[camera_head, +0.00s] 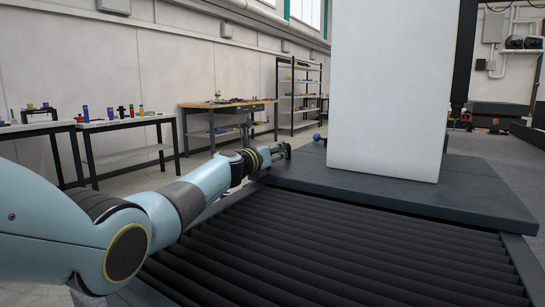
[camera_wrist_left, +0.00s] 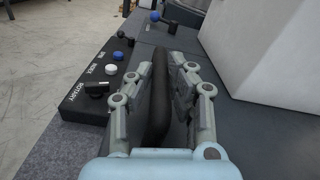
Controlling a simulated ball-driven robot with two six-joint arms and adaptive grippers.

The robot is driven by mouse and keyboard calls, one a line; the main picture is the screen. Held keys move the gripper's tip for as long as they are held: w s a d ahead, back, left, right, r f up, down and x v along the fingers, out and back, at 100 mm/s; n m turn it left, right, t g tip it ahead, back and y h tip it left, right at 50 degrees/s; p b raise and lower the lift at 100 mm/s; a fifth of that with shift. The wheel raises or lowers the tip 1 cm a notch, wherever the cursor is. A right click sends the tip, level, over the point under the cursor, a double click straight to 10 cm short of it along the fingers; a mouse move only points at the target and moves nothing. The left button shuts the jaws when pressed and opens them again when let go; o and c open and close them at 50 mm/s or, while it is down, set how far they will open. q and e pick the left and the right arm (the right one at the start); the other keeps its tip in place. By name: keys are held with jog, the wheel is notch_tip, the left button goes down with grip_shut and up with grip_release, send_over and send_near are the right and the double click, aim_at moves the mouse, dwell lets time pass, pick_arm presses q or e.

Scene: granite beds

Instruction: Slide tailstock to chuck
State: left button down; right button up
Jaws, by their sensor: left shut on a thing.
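My left gripper (camera_head: 283,151) reaches in from the left to the near left edge of a dark slab. In the left wrist view my left gripper (camera_wrist_left: 150,85) is shut on a black bar-like handle (camera_wrist_left: 157,95), which runs lengthwise between its fingers. What the handle joins is hidden. A tall white block (camera_head: 388,90) stands upright on the dark slab (camera_head: 460,192); I cannot tell whether it is the tailstock. The block also shows at the upper right of the left wrist view (camera_wrist_left: 270,50). No chuck can be made out. My right gripper is not in view.
A blue ball knob (camera_head: 317,137) stands left of the block. A black panel (camera_wrist_left: 92,85) marked ROTARY, with a knob and buttons, lies left of the gripper. Black ribbed covers (camera_head: 330,245) fill the front. Benches (camera_head: 125,122) and shelves (camera_head: 300,85) stand behind.

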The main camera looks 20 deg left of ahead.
pick_arm(q)
jog(key=shift+r, duration=0.25)
jog(key=c, duration=1.4)
grip_release()
jog(key=shift+w, duration=0.15)
jog(key=shift+o, duration=0.8)
jog(key=shift+w+d+f, duration=0.1)
notch_tip(320, 180, up, 10)
jog(key=shift+f, duration=0.1)
